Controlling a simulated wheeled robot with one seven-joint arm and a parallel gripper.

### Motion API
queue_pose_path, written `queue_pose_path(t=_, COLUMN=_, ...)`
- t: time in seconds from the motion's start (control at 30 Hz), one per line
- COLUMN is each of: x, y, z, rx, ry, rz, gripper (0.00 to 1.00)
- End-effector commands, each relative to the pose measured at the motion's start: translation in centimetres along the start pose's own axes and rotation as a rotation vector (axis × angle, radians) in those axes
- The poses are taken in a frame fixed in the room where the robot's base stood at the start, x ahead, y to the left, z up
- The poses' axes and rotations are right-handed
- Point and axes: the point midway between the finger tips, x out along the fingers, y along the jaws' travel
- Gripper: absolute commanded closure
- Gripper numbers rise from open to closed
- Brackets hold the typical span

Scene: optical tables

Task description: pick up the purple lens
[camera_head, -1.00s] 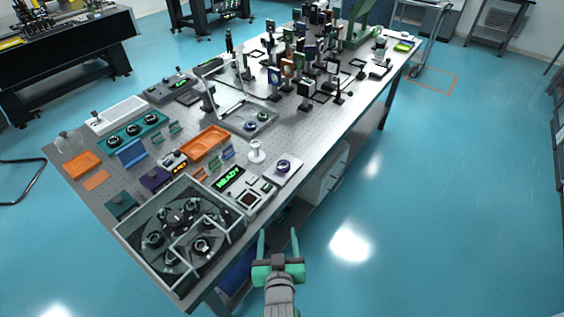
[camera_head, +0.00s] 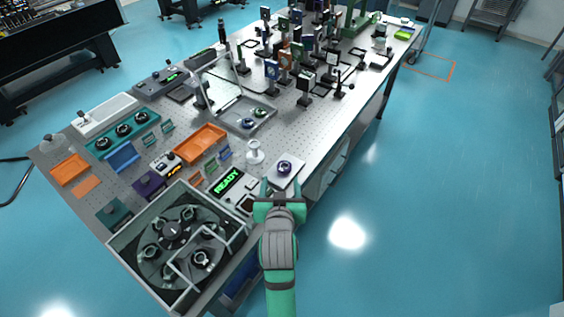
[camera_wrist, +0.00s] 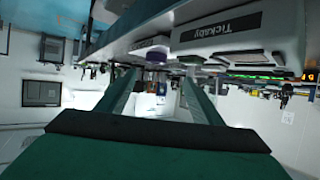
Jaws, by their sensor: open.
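The purple lens (camera_head: 285,168) is a small dark round piece with a purple tint, on a pale square plate (camera_head: 291,177) at the table's near right edge. My gripper (camera_head: 281,187) is open and empty, its two fingers pointing at that plate from the front edge. The lens lies just beyond the fingertips and apart from them. In the wrist view, which looks upside down, a small purple piece (camera_wrist: 156,53) shows between and beyond my open fingers (camera_wrist: 157,78). The exact gap to the lens is hard to judge.
A round carousel in a clear-walled box (camera_head: 178,240) stands left of my gripper. A READY display (camera_head: 228,181) and a white post (camera_head: 255,152) are close by. A metal tray (camera_head: 238,119) holds two other lenses. Dense optics mounts stand farther back. Floor on the right is clear.

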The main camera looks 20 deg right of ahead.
Motion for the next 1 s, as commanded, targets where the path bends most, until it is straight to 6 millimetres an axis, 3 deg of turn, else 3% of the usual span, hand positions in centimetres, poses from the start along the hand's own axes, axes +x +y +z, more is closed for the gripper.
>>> queue_pose_path(t=0.3, x=4.4, y=0.8, z=0.0, rx=0.005, ry=0.0, rz=0.012, gripper=0.4)
queue_pose_path(t=0.57, x=6.1, y=0.7, z=0.0, rx=0.003, ry=0.0, rz=0.008, gripper=0.4)
queue_pose_path(t=0.83, x=9.7, y=0.8, z=0.1, rx=0.002, ry=0.0, rz=0.003, gripper=0.4)
queue_pose_path(t=1.0, x=10.4, y=0.9, z=0.2, rx=0.002, ry=0.0, rz=0.004, gripper=0.4)
